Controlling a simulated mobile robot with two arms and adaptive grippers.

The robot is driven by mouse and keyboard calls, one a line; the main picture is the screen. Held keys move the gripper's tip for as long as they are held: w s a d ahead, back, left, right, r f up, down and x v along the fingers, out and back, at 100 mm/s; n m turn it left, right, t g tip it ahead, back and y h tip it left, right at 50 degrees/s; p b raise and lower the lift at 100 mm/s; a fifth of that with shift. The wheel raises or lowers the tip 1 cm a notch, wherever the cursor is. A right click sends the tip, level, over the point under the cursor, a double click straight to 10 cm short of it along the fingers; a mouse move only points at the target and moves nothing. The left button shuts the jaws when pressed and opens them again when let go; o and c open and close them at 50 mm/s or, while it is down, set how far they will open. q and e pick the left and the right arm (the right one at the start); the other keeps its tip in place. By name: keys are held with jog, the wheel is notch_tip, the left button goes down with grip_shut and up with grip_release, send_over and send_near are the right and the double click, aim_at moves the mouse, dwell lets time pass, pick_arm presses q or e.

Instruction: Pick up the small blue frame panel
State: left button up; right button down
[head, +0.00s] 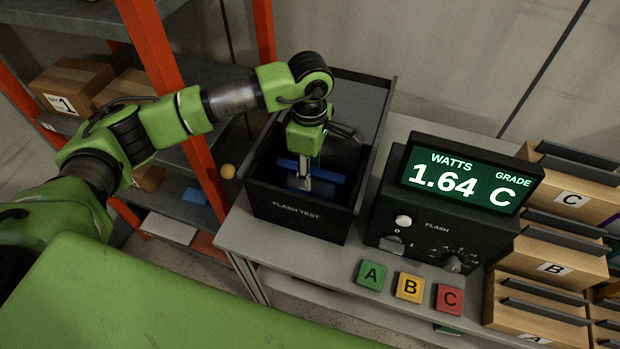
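A blue panel (330,184) lies inside the black open box labelled FLASH TEST (296,213). Its surface looks dark blue with a brighter blue strip along the far side. My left gripper (304,182) points down into the box, with its grey fingers at the panel. The fingers overlap in this view, so I cannot tell whether they are closed on the panel or only over it. The box wall and the gripper hide part of the panel. My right gripper is not in view.
Right of the box stands a black tester with a screen (462,180) reading 1.64 WATTS, GRADE C. In front are green A (371,275), yellow B (409,287) and red C (449,299) blocks. Wooden bins (552,268) stand right. An orange-posted shelf (163,57) stands left.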

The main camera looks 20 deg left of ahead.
pick_arm(q)
grip_shut()
